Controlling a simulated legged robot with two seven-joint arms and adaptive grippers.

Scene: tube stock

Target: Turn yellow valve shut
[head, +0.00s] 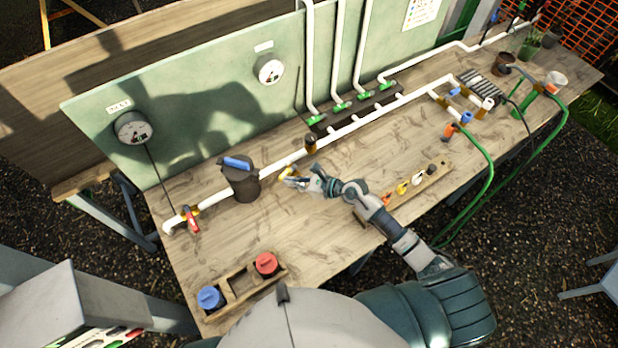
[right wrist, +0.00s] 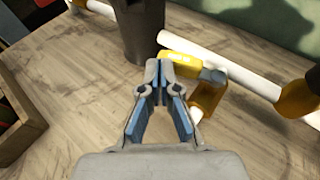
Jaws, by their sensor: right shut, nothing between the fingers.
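The yellow valve (head: 289,174) is by the white pipe, right of the dark filter housing. In the right wrist view its yellow lever (right wrist: 180,46) lies roughly level across the picture, above the darker yellow body (right wrist: 207,93). My right gripper (head: 312,181) is low over the table at the valve. In the wrist view its closed fingertips (right wrist: 166,68) are just below the left end of the lever, with nothing between them. I cannot tell whether they touch the lever. My left gripper is not in view.
The dark filter housing (head: 240,180) with a blue handle stands close to the left. A red-handled valve (head: 191,219) is further left. Green-handled valves (head: 365,96) line the manifold behind. A wooden tray (head: 243,285) holds red and blue caps. Bare tabletop lies in front.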

